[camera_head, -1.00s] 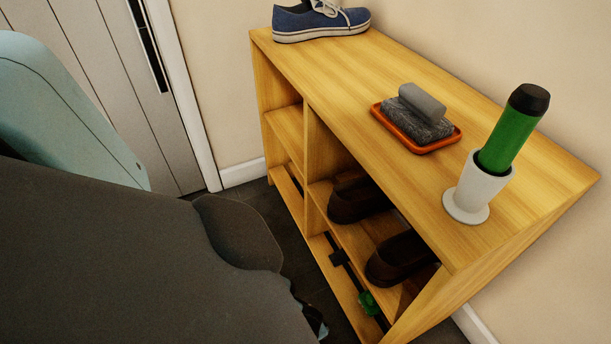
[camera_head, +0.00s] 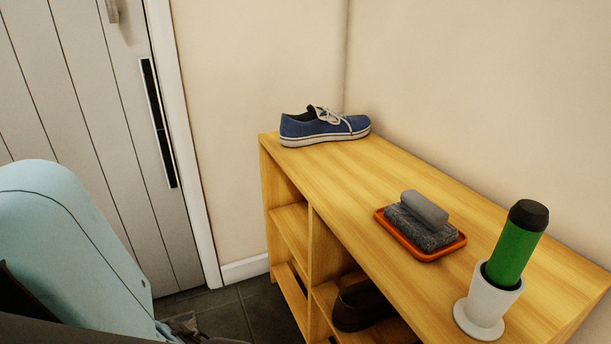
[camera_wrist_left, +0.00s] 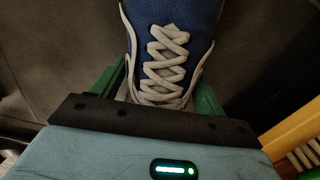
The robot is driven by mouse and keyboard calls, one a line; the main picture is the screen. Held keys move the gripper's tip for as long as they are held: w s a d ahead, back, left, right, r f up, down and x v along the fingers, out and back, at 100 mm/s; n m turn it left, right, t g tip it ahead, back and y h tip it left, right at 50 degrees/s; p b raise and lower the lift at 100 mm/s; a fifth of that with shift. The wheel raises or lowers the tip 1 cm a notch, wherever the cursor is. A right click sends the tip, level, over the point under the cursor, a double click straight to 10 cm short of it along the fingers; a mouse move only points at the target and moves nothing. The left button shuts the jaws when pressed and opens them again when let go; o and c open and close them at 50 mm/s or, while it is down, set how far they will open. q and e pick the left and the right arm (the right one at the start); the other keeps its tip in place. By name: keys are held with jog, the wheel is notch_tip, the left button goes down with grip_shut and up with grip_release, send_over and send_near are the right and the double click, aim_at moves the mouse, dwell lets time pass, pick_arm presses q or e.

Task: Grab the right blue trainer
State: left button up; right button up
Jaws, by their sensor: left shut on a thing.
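A blue trainer with white laces (camera_wrist_left: 168,52) fills the upper middle of the left wrist view. My left gripper (camera_wrist_left: 156,88) is shut on it, with a green finger on each side of the shoe. Its toe runs out of the top of that view, and its heel is hidden. Another blue trainer (camera_head: 325,127) with a white sole and pale laces stands upright on the far end of the wooden shelf top, in the head view. No gripper is near that one. My right gripper is not in view.
The wooden shelf unit (camera_head: 350,165) holds an orange tray (camera_head: 428,252) with a grey brush or sponge, and a green bottle-like thing (camera_head: 516,245) in a white holder (camera_head: 488,303). A dark brown shoe (camera_head: 362,306) sits inside. Dark floor lies between the door and shelf.

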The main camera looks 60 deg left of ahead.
pick_arm(q)
notch_tip(320, 180, up, 9)
jog(key=p, duration=0.5)
jog(key=shift+r+p, duration=0.45)
jog(key=shift+p, duration=0.05)
